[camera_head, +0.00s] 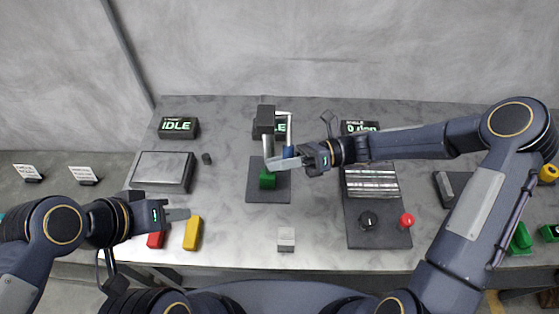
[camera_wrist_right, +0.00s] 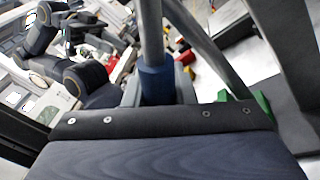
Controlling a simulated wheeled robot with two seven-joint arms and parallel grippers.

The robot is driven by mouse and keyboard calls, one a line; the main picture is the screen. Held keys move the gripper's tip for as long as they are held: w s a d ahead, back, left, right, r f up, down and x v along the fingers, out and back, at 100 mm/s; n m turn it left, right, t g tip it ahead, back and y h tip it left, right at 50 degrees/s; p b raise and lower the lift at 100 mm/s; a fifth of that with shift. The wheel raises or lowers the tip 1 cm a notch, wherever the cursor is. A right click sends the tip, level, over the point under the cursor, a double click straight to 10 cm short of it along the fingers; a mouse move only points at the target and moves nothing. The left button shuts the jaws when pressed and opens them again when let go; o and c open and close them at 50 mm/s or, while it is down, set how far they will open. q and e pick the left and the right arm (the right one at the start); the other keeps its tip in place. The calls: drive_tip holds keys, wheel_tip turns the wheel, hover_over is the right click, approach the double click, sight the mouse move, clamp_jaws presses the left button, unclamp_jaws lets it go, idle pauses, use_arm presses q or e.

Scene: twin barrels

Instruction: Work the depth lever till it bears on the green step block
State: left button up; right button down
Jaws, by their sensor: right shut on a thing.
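The depth lever is a pale metal bar (camera_head: 290,127) with a blue grip (camera_head: 288,152) on a small dark stand (camera_head: 266,118). My right gripper (camera_head: 282,163) is shut on the blue grip, which also shows between its fingers in the right wrist view (camera_wrist_right: 157,84). The green step block (camera_head: 267,180) sits on the stand's dark base plate (camera_head: 256,194), just below the stand's pale rod (camera_head: 267,147). The gripper hides part of that gap, so contact cannot be told.
A grey tray (camera_head: 160,172) and an IDLE display (camera_head: 178,127) are at the left. A panel with a black knob (camera_head: 368,220) and a red ball knob (camera_head: 407,220) stands right of the stand. A small grey block (camera_head: 286,239) lies at the front; the table around it is clear.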

drive_tip(key=shift+w+f+n, duration=0.4)
drive_tip(key=shift+n, duration=0.2)
drive_tip(key=c, duration=1.2)
unclamp_jaws()
drive_tip(key=shift+w, duration=0.1)
drive_tip(key=b+v, duration=0.1)
drive_tip(key=v, duration=0.7)
drive_tip(key=shift+b, duration=0.4)
drive_tip(key=shift+r, duration=0.1)
